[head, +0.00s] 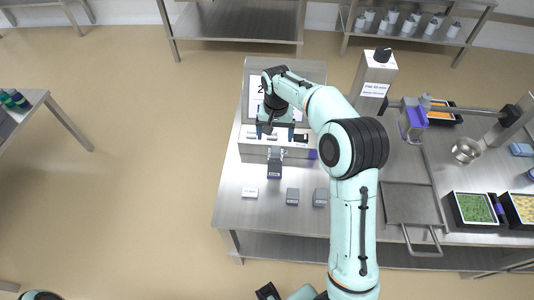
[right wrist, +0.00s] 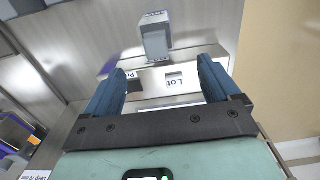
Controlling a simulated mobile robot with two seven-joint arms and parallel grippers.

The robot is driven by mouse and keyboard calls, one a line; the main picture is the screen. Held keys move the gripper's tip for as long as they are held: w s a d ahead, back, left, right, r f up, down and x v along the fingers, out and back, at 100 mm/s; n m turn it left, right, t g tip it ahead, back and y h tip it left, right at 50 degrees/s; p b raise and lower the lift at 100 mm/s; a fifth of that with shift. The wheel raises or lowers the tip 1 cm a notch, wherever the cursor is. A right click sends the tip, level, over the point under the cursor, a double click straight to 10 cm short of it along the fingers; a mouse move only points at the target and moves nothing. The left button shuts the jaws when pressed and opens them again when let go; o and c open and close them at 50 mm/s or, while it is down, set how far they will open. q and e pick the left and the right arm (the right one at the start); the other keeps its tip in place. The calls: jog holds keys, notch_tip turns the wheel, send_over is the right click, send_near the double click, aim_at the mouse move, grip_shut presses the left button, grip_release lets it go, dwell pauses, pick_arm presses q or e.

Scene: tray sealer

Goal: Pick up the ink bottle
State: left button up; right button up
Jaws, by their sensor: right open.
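No thing in view can be told for certain as the ink bottle. My right gripper (head: 275,130) is over the front of the machine with a screen (head: 257,90). In the right wrist view its blue fingers (right wrist: 162,66) are apart with nothing held between them.
Small grey blocks (head: 292,196) and a white card (head: 250,192) lie on the steel table (head: 240,215). A post (head: 374,80), a metal bowl (head: 466,151), a flat plate (head: 408,203) and food trays (head: 474,208) are to the right. The floor at left is clear.

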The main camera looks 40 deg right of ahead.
aim_at(275, 158)
jog(key=f, duration=0.8)
jog(key=s+f, duration=0.1)
jog(key=f, duration=0.3)
jog(key=shift+a+f+b, duration=0.1)
jog(key=shift+f+b, duration=0.2)
jog(key=shift+f, duration=0.1)
jog(key=c, duration=1.3)
